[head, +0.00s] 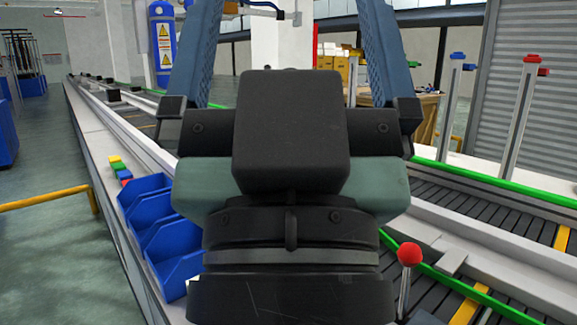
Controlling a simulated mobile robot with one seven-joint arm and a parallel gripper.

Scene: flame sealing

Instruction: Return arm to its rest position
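My gripper (289,40) fills the middle of the head view, close to the camera. Its dark body (290,130) stands upright in the picture, with one blue-grey finger (198,55) on the left and another (386,50) on the right. The fingers are wide apart, and background shows through the gap. Nothing is seen between their visible parts. The fingertips run past the top edge of the picture. The rest of my arm is hidden behind or below the gripper.
Blue bins (150,195) stand at left, with small coloured blocks (120,168) behind them. A red-knobbed lever (410,254) is at lower right. A conveyor (495,220) with green rails and upright posts (522,115) lies at right. A blue cylinder (163,50) and yellow railing (45,199) are at left.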

